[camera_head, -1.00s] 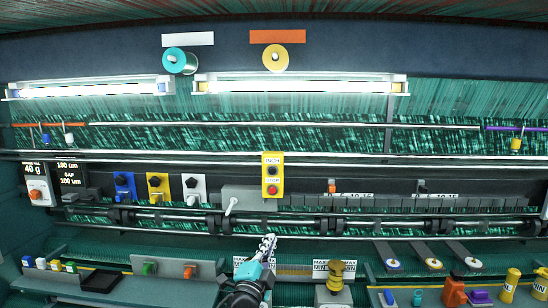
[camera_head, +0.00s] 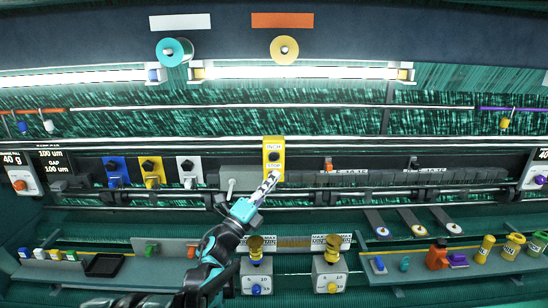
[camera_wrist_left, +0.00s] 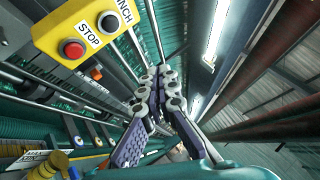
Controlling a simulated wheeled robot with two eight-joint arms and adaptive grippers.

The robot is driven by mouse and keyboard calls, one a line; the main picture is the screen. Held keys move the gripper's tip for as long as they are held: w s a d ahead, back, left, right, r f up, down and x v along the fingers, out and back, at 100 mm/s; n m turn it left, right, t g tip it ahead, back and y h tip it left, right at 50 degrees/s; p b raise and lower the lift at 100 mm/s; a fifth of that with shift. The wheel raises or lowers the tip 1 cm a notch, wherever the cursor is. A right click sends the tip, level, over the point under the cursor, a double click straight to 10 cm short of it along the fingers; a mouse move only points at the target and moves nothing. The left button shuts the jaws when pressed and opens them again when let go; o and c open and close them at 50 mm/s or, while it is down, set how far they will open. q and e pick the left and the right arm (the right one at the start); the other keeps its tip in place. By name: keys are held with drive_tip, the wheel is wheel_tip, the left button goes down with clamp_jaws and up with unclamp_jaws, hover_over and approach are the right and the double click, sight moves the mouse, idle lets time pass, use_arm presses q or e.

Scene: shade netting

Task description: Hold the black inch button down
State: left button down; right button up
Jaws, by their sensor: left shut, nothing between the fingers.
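The black inch button (camera_head: 274,156) sits on the yellow control box (camera_head: 266,145), under the word INCH. In the left wrist view the black button (camera_wrist_left: 109,22) and the red stop button (camera_wrist_left: 74,49) show at upper left. My left gripper (camera_head: 272,177) is shut and empty. In the head view its tips overlap the lower part of the box, just below the black button, and hide the red button. In the left wrist view the shut fingers (camera_wrist_left: 159,78) point up, to the right of the box and apart from it in the picture. My right gripper is out of view.
Horizontal rails (camera_head: 330,189) run beside and below the box. A grey lever (camera_head: 231,186) and blue, yellow and white knob blocks (camera_head: 152,172) stand to its left. Bottles (camera_head: 437,254) are at lower right.

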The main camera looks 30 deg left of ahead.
sight(274, 157)
use_arm(q)
drive_tip(key=shift+w+a, duration=0.1)
drive_tip(key=shift+w+a+b, duration=0.1)
drive_tip(key=shift+w+a, duration=0.65)
drive_tip(key=shift+w, duration=0.5)
drive_tip(key=shift+w+a+b, duration=0.1)
drive_tip(key=shift+w+a, duration=0.65)
drive_tip(key=shift+w, duration=0.45)
drive_tip(key=shift+w+a+b, duration=0.1)
drive_tip(key=shift+w+a, duration=0.65)
drive_tip(key=shift+w, duration=0.5)
drive_tip(key=shift+w+a, duration=0.2)
drive_tip(key=shift+w, duration=0.1)
